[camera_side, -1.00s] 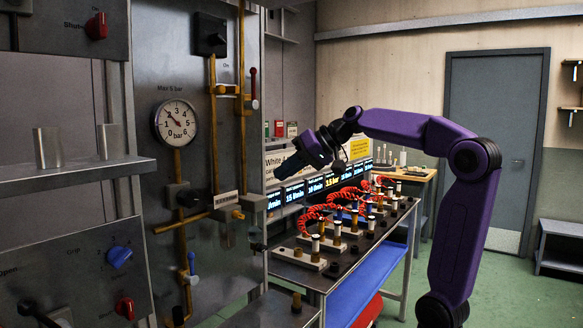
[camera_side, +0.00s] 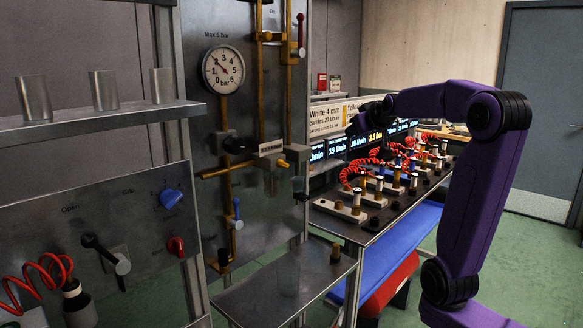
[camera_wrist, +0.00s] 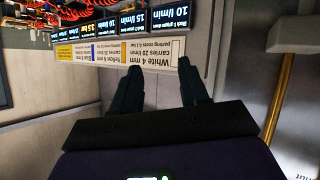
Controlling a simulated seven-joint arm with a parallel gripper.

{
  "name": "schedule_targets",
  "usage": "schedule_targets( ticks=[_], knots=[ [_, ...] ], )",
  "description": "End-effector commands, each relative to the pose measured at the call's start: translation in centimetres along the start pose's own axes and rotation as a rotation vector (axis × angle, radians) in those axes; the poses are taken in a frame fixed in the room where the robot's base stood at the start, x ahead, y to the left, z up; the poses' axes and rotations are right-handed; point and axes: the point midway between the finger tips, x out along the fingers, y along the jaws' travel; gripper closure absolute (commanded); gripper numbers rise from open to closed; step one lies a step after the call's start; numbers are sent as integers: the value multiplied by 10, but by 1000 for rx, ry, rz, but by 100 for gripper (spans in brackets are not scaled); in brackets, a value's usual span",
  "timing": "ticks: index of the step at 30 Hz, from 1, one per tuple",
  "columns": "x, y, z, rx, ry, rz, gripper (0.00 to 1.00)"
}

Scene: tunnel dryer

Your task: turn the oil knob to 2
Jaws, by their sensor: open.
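In the side view, a blue knob (camera_side: 171,198) sits at the upper right of the grey control panel (camera_side: 60,225), with small marks around it. A label near it is too small to read, so I cannot tell whether this is the oil knob. A red knob (camera_side: 176,246) sits below it. My gripper (camera_side: 357,126) is dark and small in the side view, in front of the lit signs, well right of the panel. In the wrist view my gripper (camera_wrist: 162,85) has its two fingers apart with nothing between them. No knob shows clearly in the wrist view.
A black lever (camera_side: 101,250) and a red coiled hose (camera_side: 35,280) are on the panel. A shelf (camera_side: 90,127) with metal cups juts out above it. A pressure gauge (camera_side: 223,70) and brass pipes stand behind. A bench (camera_side: 385,218) with several fittings lies right.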

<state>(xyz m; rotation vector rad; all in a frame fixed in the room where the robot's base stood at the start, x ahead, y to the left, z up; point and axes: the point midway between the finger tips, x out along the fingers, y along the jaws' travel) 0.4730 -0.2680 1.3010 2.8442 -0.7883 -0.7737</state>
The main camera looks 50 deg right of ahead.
Motion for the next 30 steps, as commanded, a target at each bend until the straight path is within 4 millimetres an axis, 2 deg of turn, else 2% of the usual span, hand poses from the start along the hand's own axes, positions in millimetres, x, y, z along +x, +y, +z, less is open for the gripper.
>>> schedule_targets(
  ticks=[7, 14, 20, 30],
  knots=[
    [-9, 10, 8, -209, 119, 152, 56],
    [-29, 1, 17, -418, 234, 212, 56],
    [-52, -22, 32, -591, 338, 201, 56],
    [-106, -83, 73, -825, 530, 57, 56]
  ],
)
